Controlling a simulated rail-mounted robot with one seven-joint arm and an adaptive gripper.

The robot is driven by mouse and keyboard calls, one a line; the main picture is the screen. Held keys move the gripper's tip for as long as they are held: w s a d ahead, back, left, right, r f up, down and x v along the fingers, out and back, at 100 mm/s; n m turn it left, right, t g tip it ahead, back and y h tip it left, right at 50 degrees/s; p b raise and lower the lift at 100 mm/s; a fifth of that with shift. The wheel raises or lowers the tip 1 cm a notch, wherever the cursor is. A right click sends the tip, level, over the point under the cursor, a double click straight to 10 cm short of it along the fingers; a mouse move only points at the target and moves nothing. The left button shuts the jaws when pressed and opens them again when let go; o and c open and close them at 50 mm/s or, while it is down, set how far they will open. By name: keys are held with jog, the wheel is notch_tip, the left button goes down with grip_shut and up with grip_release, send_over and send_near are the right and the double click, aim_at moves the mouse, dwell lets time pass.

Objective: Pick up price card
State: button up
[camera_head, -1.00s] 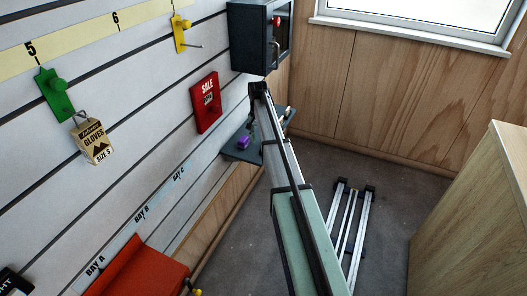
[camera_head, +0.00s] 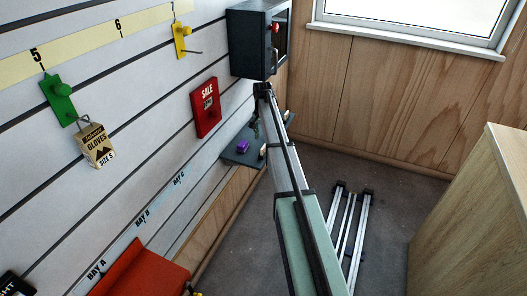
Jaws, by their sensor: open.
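A red panel marked SALE (camera_head: 206,107), with a small dark label on its face, is on the slatted wall. A tan tag marked GLOVES SIZE 5 (camera_head: 97,147) hangs from a green hook (camera_head: 60,100) to its left. I cannot tell which of these, if either, is the price card. My arm reaches away from me over the floor. Its far end, with my gripper (camera_head: 257,124), is small and dark beside a grey shelf (camera_head: 232,153), right of the SALE panel. The fingers are hard to make out; I see nothing held between them.
A purple item (camera_head: 242,146) sits on the shelf. A dark box (camera_head: 250,45) with a red knob hangs above my arm's end. A yellow hook (camera_head: 181,40) and a red-orange ledge (camera_head: 140,270) are on the wall. A wooden cabinet (camera_head: 475,220) stands right.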

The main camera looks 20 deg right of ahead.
aim_at(264, 147)
jog(key=shift+s+d+f+p, duration=0.1)
jog(key=shift+f+p, duration=0.15)
jog(key=shift+f, duration=1.5)
jog(key=shift+d+f+p, duration=0.1)
jog(key=shift+f+p, duration=0.1)
jog(key=shift+f, duration=1.55)
grip_shut()
